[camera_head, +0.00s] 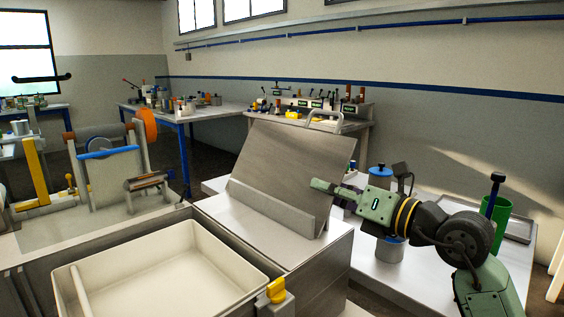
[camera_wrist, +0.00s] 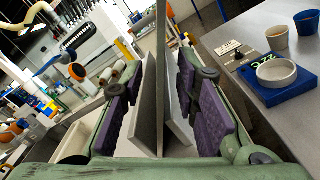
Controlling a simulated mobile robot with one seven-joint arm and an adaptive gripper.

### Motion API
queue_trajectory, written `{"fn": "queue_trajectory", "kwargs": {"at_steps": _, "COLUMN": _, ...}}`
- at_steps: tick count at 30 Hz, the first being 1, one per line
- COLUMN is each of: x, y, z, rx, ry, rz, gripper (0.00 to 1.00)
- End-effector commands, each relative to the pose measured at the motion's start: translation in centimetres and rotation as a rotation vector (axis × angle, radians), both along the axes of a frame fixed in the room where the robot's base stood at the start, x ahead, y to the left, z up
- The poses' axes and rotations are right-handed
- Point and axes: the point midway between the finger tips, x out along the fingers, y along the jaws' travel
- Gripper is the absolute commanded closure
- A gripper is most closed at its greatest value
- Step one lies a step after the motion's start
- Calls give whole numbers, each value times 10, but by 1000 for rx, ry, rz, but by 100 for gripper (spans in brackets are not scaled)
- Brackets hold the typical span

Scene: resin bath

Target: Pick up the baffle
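The baffle appears to be the grey metal plate (camera_head: 290,160) that stands tilted on the metal housing beside the cream basin, with a loop handle at its top edge and a low lip in front. My gripper (camera_head: 335,190) is at the plate's right edge, reaching in from the right. In the wrist view, my gripper (camera_wrist: 160,95) is open, with its purple-padded fingers spread on either side of the grey plate (camera_wrist: 160,60), seen nearly edge-on. Gaps show between the pads and the plate. The head view does not show the fingertips clearly.
A cream basin (camera_head: 160,275) with a yellow valve (camera_head: 276,290) lies in front. A blue-capped cylinder (camera_head: 380,178) and green container (camera_head: 497,215) stand close to my arm. In the wrist view, a white dish (camera_wrist: 276,72) sits on a blue scale on a bench at right.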

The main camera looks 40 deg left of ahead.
Motion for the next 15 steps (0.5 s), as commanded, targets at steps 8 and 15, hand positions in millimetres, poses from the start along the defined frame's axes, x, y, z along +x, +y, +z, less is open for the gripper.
{"fn": "queue_trajectory", "kwargs": {"at_steps": 8, "x": 2, "y": 28, "z": 3, "rx": 0, "ry": 3, "rz": 4, "gripper": 72}}
{"fn": "queue_trajectory", "kwargs": {"at_steps": 15, "x": 6, "y": 57, "z": -1, "rx": 1, "ry": 2, "rz": 2, "gripper": 72}}
